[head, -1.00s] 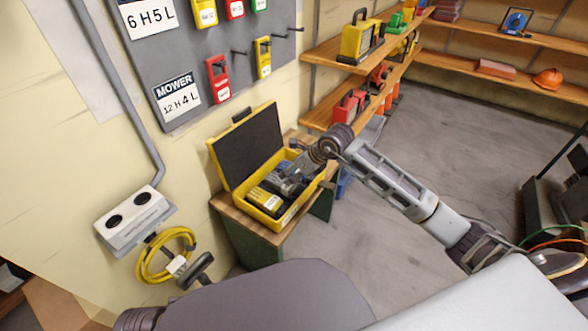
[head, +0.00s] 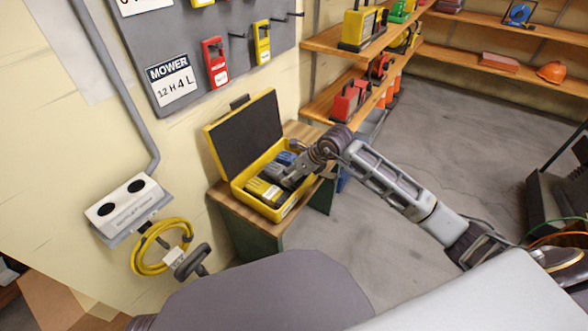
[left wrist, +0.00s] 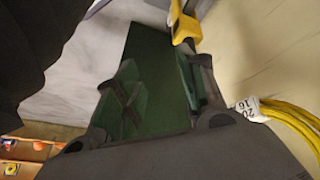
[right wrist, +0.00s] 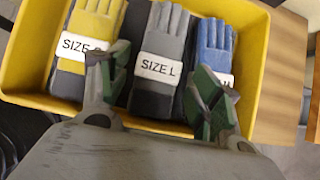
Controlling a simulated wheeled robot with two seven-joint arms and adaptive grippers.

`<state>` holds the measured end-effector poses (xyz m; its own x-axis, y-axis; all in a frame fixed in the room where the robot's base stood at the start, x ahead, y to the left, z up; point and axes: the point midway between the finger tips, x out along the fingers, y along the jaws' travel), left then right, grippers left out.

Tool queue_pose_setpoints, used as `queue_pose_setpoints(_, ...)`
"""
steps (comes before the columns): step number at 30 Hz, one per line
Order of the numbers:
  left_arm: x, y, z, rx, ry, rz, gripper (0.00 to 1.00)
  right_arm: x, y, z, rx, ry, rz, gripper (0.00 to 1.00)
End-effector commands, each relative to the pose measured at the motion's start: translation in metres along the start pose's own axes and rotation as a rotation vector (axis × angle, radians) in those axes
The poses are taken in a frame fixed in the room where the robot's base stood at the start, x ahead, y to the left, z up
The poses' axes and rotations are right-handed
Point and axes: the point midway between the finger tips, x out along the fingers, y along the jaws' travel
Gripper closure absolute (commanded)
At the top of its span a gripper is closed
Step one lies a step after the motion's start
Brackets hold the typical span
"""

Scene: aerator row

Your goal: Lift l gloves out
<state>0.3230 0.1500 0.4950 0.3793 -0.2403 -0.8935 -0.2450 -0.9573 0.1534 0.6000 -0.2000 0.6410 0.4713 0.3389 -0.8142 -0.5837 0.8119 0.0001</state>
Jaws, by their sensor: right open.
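An open yellow case (head: 283,210) holds three glove pairs side by side. In the right wrist view, grey gloves labelled SIZE L (right wrist: 160,67) lie in the middle. Yellow gloves (right wrist: 92,30) with a partly covered label lie to their left, and blue gloves (right wrist: 213,45) to their right. My right gripper (right wrist: 158,88) is open, its fingertips on either side of the grey gloves' lower part; contact cannot be told. In the head view, it (head: 293,175) reaches over the case from the right. My left gripper (left wrist: 160,92) is open and empty in the left wrist view.
The case stands on a small wood-topped cabinet (head: 222,200) against the wall, its dark lid raised at the back. A yellow cable coil (head: 148,262) hangs left of it, near my left gripper.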

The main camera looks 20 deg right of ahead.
Motion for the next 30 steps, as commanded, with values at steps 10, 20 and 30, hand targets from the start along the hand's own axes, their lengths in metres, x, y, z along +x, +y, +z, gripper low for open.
queue_pose_setpoints(10, 0.026, 0.002, 0.006, -0.016, 0.046, 0.024, 0.60, 0.016, 0.000, -0.011, 0.000, 0.000, 0.000, 0.36)
queue_pose_setpoints(20, 0.045, 0.004, 0.014, -0.034, 0.079, 0.043, 0.60, 0.026, 0.001, -0.019, -0.001, 0.000, 0.001, 0.36)
queue_pose_setpoints(30, 0.047, 0.005, 0.017, -0.039, 0.086, 0.047, 0.60, 0.028, 0.000, -0.020, 0.000, 0.000, 0.000, 0.36)
